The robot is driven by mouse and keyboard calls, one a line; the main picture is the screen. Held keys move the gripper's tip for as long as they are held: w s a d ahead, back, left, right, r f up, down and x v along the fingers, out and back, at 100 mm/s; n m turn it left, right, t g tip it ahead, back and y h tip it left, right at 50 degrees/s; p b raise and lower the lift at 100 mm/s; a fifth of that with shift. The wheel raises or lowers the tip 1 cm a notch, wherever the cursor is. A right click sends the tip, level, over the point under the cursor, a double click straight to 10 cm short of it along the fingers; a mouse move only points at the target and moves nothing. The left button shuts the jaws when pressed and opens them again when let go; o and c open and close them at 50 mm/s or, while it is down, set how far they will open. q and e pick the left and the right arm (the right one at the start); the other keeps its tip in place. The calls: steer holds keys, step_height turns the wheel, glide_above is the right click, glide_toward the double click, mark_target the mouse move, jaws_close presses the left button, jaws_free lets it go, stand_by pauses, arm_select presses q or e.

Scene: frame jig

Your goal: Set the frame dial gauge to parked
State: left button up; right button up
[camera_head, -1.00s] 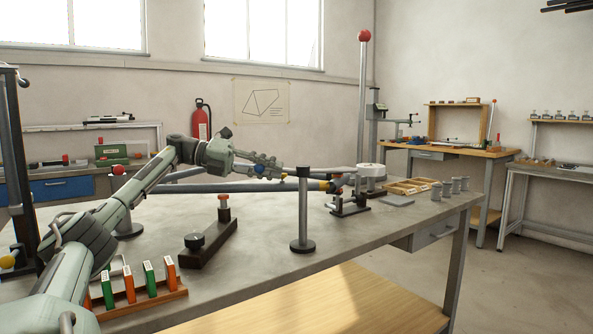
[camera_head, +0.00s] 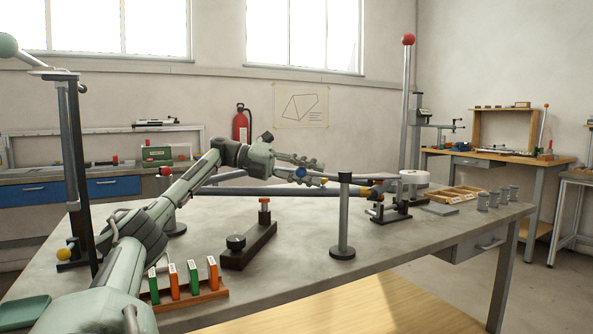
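My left arm reaches in from the lower left over the grey table (camera_head: 300,270). My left gripper (camera_head: 312,163) is above the long frame tubes (camera_head: 260,191), near a small blue ball; whether its fingers are apart is too small to tell. I cannot tell for certain which thing is the dial gauge. A small dark stand (camera_head: 390,214) with an orange-tipped part stands at the tubes' right end. A dark block (camera_head: 262,240) with a black knob and an orange-capped post sits in front of the tubes. My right gripper is not in view.
A grey post (camera_head: 344,215) on a round base stands right of the block. A rack of green and orange pieces (camera_head: 190,287) is at the near edge. A white round thing (camera_head: 414,177), a wooden tray (camera_head: 455,195) and grey cylinders (camera_head: 497,198) are at the far right. A dark upright (camera_head: 75,165) stands left.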

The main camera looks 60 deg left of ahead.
arm_select(q)
steer(key=v, duration=1.1)
steer(key=shift+a, duration=0.2)
steer(key=shift+s, duration=0.2)
stand_by(0.5)
